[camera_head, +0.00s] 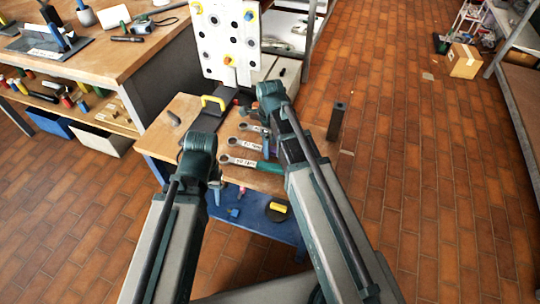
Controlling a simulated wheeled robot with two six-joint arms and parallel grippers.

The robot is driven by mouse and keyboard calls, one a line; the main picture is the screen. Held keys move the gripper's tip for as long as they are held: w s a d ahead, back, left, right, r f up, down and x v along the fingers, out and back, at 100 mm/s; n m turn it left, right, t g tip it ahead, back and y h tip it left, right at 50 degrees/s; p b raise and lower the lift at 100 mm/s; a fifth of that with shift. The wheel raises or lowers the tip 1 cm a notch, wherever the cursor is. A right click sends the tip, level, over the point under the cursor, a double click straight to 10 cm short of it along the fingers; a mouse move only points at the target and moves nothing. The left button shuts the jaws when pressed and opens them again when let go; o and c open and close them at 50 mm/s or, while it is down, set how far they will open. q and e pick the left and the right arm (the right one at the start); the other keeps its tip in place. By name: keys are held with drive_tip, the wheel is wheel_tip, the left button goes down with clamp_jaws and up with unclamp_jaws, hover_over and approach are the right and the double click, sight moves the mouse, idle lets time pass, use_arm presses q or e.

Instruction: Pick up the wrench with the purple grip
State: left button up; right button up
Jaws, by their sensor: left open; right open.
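Several wrenches lie side by side on the small wooden table (180,108), ring ends to the left, with white labels on their shafts. The nearest wrench (240,161) has a green grip (268,167). Behind it lie a middle wrench (244,144) and a far wrench (252,127); my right arm covers their grip ends. I cannot make out a purple grip. My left gripper (216,190) hangs open at the table's near edge, left of the wrenches. My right gripper (266,144) is open above the wrenches' right part; its fingertips are small and unclear.
A white panel (228,42) with knobs stands behind the table. A yellow-handled black item (213,103) lies at its foot. A dark upright post (337,121) stands at the right edge. A blue lower shelf (250,215) holds small items.

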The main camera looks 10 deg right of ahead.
drive_tip(key=shift+c, duration=0.3)
clamp_jaws()
idle(1.2)
